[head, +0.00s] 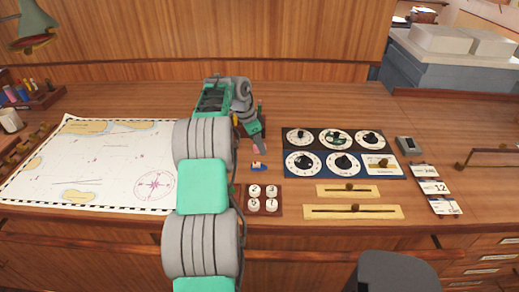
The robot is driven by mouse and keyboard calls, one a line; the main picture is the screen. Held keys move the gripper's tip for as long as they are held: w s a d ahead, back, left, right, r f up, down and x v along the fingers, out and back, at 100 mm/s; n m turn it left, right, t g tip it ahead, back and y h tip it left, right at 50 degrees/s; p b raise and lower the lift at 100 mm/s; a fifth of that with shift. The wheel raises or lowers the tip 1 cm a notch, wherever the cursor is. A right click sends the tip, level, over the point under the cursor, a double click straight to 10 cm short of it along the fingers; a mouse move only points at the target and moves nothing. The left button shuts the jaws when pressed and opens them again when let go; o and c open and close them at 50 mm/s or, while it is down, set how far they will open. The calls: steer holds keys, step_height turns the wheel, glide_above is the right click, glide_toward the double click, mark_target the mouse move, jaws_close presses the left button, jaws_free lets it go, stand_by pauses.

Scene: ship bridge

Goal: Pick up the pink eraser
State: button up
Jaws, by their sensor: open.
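A small pink patch (261,149), which looks like the pink eraser, shows at the tip of my gripper, on or just above the wooden desk. Most of it is hidden by the gripper. My gripper (257,141) points down over the desk at the middle of the head view, and its jaws are open. The fingers are small and partly hidden, so I cannot tell whether the eraser lies between them or just beside them.
A tiny boat-like piece (258,167) sits just in front of my gripper. A dial panel (326,150) lies to the right, a block with round white knobs (278,208) in front. A chart (100,150) covers the left. Brass sliders (330,211) lie front right.

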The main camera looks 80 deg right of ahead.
steer(key=shift+c, duration=0.4)
jaws_close()
steer(key=shift+r, duration=0.1)
steer(key=shift+r, duration=0.2)
steer(key=r, duration=0.3)
steer(key=shift+a+r, duration=0.2)
steer(key=shift+a, duration=0.05)
steer(key=s+a+r+b, duration=0.3)
steer(key=a+r, duration=0.6)
steer(key=a, duration=0.4)
